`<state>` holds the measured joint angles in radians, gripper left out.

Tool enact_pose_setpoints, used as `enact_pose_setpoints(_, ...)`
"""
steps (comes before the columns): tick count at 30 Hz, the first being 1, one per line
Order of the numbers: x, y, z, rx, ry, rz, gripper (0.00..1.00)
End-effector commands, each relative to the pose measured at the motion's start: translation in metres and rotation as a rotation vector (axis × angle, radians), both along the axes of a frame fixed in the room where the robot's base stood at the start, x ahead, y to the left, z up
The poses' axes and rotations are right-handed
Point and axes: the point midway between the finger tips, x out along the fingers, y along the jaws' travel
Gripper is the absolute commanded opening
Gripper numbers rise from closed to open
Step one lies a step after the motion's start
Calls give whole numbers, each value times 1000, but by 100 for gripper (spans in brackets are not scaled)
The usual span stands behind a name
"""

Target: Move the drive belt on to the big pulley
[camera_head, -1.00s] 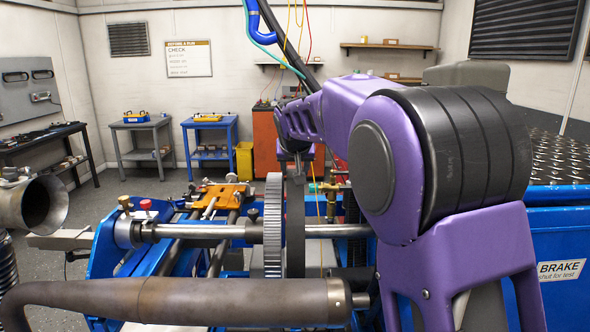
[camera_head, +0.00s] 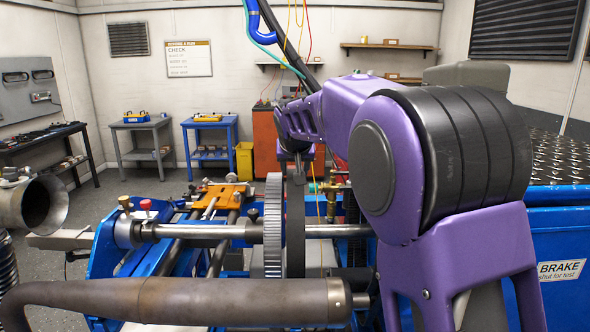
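The big pulley (camera_head: 272,226) is a grey toothed wheel, seen nearly edge-on on a horizontal steel shaft at the middle of the view. Right beside it on the right is a dark upright band (camera_head: 295,232), which looks like the drive belt; I cannot tell whether it touches the pulley. My gripper (camera_head: 298,172) points down at the top of this band, beyond my purple arm. Its fingers are too small and too hidden to tell whether they are open or shut on the band. The lower ends of pulley and band are hidden behind a brown pipe.
The thick brown pipe (camera_head: 180,301) crosses the front. The steel shaft (camera_head: 200,231) runs through a blue frame (camera_head: 105,262). An orange bracket (camera_head: 217,197) sits behind it. A blue brake housing (camera_head: 560,240) stands at right. A flared pipe mouth (camera_head: 40,204) is at left.

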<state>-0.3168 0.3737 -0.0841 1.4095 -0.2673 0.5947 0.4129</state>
Motion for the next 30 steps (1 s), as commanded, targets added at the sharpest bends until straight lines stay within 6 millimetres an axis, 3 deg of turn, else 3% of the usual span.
enact_pose_setpoints(30, 0, 27, 1, 1, -3, 1, 2)
